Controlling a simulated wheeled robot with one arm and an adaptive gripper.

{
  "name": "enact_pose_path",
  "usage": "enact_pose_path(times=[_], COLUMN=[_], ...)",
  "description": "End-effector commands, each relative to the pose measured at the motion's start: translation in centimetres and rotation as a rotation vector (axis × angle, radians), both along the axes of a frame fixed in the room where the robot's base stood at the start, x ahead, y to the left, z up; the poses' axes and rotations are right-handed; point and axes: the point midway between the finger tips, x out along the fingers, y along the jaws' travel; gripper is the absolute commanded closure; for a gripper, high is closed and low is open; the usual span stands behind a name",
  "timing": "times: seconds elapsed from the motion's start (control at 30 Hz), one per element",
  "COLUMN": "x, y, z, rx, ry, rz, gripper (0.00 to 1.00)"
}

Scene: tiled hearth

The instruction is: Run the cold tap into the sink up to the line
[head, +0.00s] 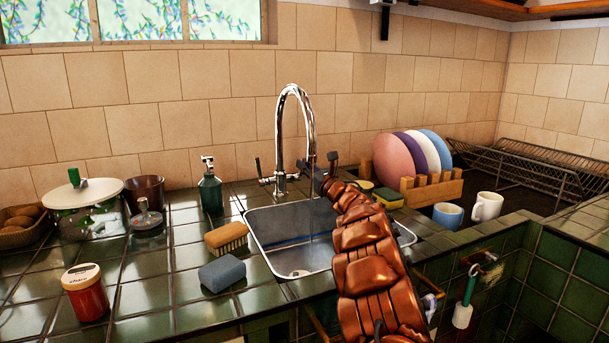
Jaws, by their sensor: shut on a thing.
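The chrome tap (296,100) has a tall curved spout over the metal sink (262,232). A dark-tipped lever (259,167) is at its left; a dark handle (333,158) shows at its right. I cannot tell their hot or cold marks. My copper-coloured arm reaches from the lower right, and my gripper (322,182) is shut at the right handle, its fingers mostly hidden. A dark blue line (290,241) runs along the sink's inner wall.
A green soap bottle (210,190), a brush (227,238) and a blue-grey sponge (222,272) stand left of the sink. A plate rack (430,188) and two mugs (448,215) (487,206) are at the right. A red jar (86,295) is front left.

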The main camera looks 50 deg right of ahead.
Motion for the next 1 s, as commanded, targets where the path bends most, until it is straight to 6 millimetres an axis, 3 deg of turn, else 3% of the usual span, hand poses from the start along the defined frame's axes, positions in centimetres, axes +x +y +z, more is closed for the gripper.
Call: enact_pose_path(times=[0.47, 0.5, 0.7, 1.0], x=[-0.23, -0.23, -0.11, -0.09], y=[-0.12, -0.12, 0.00, 0.04], z=[-0.03, -0.03, -0.05, 0.00], rx=[-0.004, -0.004, -0.004, -0.005], ry=[-0.010, -0.010, -0.010, -0.010], rz=[-0.003, -0.003, 0.000, 0.000], gripper=[1.00, 0.84, 0.63, 0.62])
